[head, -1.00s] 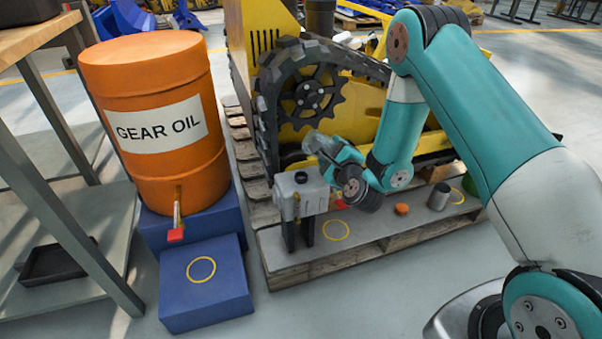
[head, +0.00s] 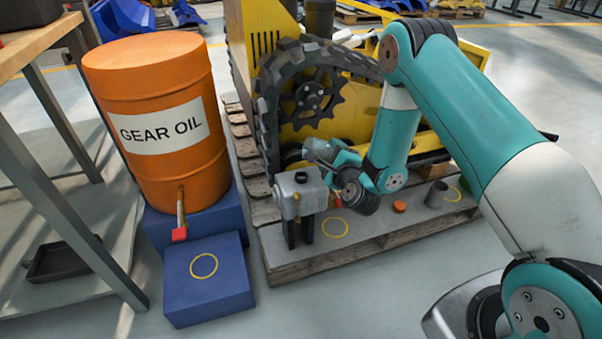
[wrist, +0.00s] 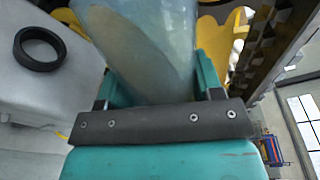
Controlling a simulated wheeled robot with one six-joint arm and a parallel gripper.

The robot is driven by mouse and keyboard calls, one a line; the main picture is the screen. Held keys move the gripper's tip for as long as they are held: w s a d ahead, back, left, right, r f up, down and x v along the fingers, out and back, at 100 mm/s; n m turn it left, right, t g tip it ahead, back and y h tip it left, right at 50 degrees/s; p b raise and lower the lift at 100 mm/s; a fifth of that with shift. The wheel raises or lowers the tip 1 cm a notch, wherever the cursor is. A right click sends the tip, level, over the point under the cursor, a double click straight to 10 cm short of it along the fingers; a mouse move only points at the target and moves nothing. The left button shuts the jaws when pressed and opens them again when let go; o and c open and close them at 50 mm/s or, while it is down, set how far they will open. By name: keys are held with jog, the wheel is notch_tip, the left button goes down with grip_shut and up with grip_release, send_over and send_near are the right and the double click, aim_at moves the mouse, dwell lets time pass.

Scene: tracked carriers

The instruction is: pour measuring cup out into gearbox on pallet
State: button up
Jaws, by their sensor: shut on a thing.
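The clear measuring cup (head: 318,149) is held in my gripper (head: 338,158), above and just right of the gearbox. It looks tilted, and a paler brownish patch shows inside it in the wrist view (wrist: 145,50). My gripper's teal fingers (wrist: 158,84) are shut on the cup from both sides. The grey gearbox (head: 298,198) stands on dark legs on the pallet (head: 375,247). Its round black filler ring (wrist: 17,50) shows left of the cup in the wrist view. I cannot see any liquid running from the cup, and its rim is not clear.
An orange gear oil barrel (head: 150,95) stands on a blue stand at the left, with a blue block (head: 208,290) in front. An orange cap (head: 399,206) and a grey cylinder (head: 436,194) are on the pallet's right. The tracked machine (head: 330,105) rises behind the gearbox.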

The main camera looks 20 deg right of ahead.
jog(key=shift+f+n+p, duration=0.4)
jog(key=shift+n+p, duration=0.3)
jog(key=shift+p, duration=0.6)
dwell(1.9)
jog(key=shift+a+n+h+p, duration=0.2)
jog(key=shift+n+h+p, duration=0.2)
jog(key=shift+n+p, duration=0.85)
dwell(3.5)
